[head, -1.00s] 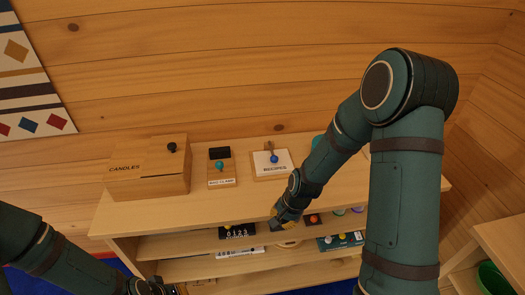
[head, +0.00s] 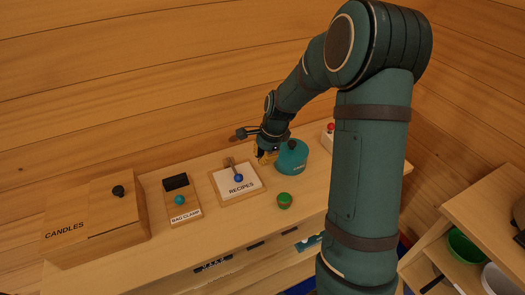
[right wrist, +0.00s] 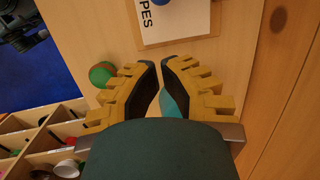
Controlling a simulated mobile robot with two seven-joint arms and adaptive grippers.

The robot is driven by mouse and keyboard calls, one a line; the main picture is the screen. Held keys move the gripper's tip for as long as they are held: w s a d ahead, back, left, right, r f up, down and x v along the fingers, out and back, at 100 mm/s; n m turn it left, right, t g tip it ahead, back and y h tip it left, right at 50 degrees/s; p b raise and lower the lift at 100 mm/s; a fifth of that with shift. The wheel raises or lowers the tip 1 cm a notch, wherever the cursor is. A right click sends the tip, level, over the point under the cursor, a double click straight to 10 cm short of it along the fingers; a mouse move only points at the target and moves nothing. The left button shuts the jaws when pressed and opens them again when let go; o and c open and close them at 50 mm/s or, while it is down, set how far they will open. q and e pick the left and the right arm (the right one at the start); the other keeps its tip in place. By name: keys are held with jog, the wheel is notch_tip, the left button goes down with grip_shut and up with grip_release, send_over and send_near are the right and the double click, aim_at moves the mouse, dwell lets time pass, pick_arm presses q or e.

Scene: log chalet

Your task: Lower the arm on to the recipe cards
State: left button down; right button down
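The recipe cards are a white RECIPES sheet (head: 243,188) on a wooden board on the shelf top. A small arm with a blue knob (head: 238,178) stands over the sheet from the board's back edge; its exact tilt is hard to tell. In the right wrist view the board (right wrist: 180,40) and part of the lettering show at the top, beyond the fingertips. My right gripper (head: 255,147) is just right of and behind the board, empty. Its yellow-backed fingers (right wrist: 160,64) are apart, with a narrow gap at the tips. My left gripper is out of view.
A teal pot (head: 292,158) is close by my right gripper. A bag-clamp board (head: 181,203) and a CANDLES box (head: 95,220) are to the left. A wooden wall is behind.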

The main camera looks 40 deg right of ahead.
send_near(246, 184)
jog(key=d+f, duration=0.3)
jog(key=shift+w+b, duration=0.2)
jog(key=shift+b, duration=0.2)
jog(key=shift+w+a+f, duration=0.3)
jog(key=shift+a+f, duration=0.15)
jog(key=shift+a, duration=0.3)
jog(key=shift+w+a+f, duration=0.35)
jog(key=shift+a+f, duration=0.05)
jog(key=shift+a, duration=0.35)
jog(key=shift+a+f, duration=0.2)
jog(key=shift+f, duration=0.35)
jog(key=shift+a+f, duration=0.15)
jog(key=shift+f, duration=0.4)
jog(key=shift+s, duration=0.1)
jog(key=shift+r, duration=0.15)
jog(key=shift+a+r+p, duration=0.1)
jog(key=shift+r+p, duration=0.55)
jog(key=shift+r, duration=0.1)
